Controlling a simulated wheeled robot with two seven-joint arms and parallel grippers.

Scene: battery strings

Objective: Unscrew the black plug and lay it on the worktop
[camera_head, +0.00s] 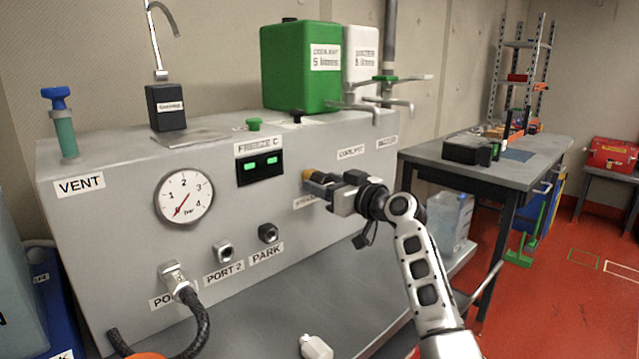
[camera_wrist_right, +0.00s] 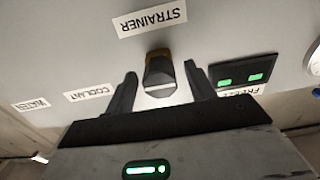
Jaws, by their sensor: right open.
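The dark, hex-sided plug (camera_wrist_right: 160,74) sits in a brass-coloured collar beside the STRAINER label (camera_wrist_right: 152,17) on the grey panel. The wrist view is upside down. My right gripper (camera_wrist_right: 160,80) is open, with one finger on each side of the plug and visible gaps. In the head view my right gripper (camera_head: 318,184) is at the panel front and hides most of the plug; a bit of the brass collar (camera_head: 308,174) shows. The grey worktop (camera_head: 372,302) lies below the panel. My left gripper is not in view.
Left of the gripper are the dark PARK fitting (camera_head: 268,233), PORT 2 fitting (camera_head: 224,250) and a hose connector (camera_head: 176,281). A pressure gauge (camera_head: 184,196) is further left. A small white bottle-like object (camera_head: 315,347) is on the worktop. A green canister (camera_head: 300,65) stands on top.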

